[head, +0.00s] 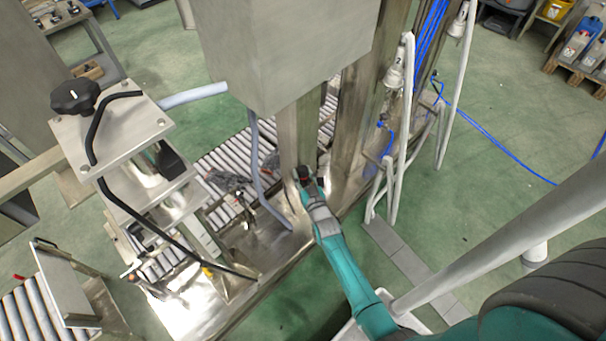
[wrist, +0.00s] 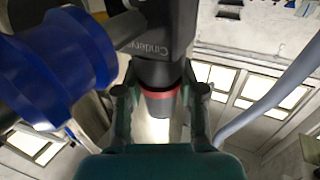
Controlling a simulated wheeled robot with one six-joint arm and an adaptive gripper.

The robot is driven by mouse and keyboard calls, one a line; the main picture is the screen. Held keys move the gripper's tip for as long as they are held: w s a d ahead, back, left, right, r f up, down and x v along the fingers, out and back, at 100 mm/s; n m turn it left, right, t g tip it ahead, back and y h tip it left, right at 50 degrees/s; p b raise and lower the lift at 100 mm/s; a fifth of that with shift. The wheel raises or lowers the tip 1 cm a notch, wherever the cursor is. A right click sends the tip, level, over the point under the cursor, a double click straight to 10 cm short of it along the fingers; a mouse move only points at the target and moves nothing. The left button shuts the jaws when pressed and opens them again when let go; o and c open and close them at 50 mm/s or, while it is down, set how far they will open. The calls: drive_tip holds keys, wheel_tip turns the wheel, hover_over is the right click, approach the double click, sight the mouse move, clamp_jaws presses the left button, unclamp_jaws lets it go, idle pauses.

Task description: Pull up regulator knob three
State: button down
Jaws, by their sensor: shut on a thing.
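In the wrist view a dark regulator knob (wrist: 162,104) with a red ring sits below a black regulator body (wrist: 165,40) that bears white lettering. My gripper (wrist: 160,98) has one finger on each side of the knob and is shut on it. In the head view my gripper (head: 304,180) is at the side of a steel column (head: 298,130), low on the machine frame. The knob is too small there to make out clearly. No number shows on the knob, so I cannot tell which one it is.
A blue ribbed fitting (wrist: 65,65) is close to my gripper's left in the wrist view. A grey hose (wrist: 275,95) runs along the right. In the head view a roller conveyor (head: 220,165) and a black handwheel (head: 75,96) stand left.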

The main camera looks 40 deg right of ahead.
drive_tip(key=shift+r, duration=0.6)
drive_tip(key=c, duration=0.7)
unclamp_jaws()
drive_tip(key=v, duration=1.2)
drive_tip(key=shift+a, duration=0.1)
